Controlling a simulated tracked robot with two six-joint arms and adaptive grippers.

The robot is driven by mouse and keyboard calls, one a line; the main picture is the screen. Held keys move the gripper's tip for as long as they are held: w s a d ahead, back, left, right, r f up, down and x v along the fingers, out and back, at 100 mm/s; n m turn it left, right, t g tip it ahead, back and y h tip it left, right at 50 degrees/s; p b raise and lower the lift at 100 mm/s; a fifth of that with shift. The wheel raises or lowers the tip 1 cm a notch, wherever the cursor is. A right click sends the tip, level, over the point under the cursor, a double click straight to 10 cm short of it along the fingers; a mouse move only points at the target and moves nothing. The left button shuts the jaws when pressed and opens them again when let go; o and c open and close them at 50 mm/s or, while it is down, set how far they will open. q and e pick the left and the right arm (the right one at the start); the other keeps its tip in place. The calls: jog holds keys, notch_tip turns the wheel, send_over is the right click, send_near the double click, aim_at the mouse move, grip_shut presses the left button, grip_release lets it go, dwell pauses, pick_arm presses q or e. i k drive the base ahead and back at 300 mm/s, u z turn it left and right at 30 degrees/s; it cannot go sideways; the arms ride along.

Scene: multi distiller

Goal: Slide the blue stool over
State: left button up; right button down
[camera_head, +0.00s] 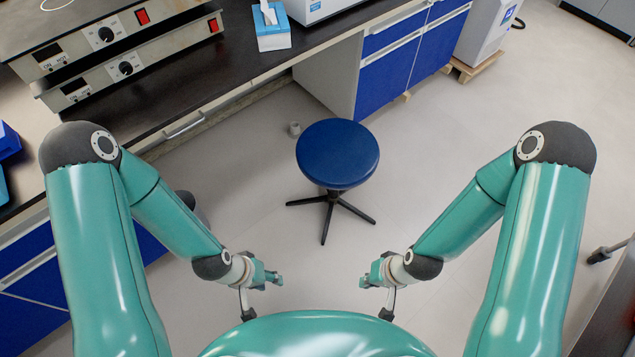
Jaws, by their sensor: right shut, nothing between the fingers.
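The blue stool (337,153) stands upright on the floor in the middle of the head view. It has a round blue seat and a dark star-shaped base with several legs. My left gripper (278,280) is below and left of the stool in the picture, apart from it and empty; its small fingers do not show clearly whether they are open. My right gripper (366,282) is below and right of the stool, shut and empty, also apart from it. Neither gripper touches the stool.
A dark-topped lab bench (190,109) with blue drawers (388,80) runs behind and left of the stool. Hot-plate-like units (127,70) and a blue tissue box (273,32) stand on it. A white machine (487,30) stands on a pallet. Floor right of the stool is clear.

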aim_at(339, 156)
jog(key=z, duration=0.2)
jog(key=i, duration=0.9)
jog(key=u, duration=0.2)
jog(key=k, duration=0.9)
jog(key=z, duration=0.3)
jog(key=i, duration=0.95)
jog(key=u, duration=1.65)
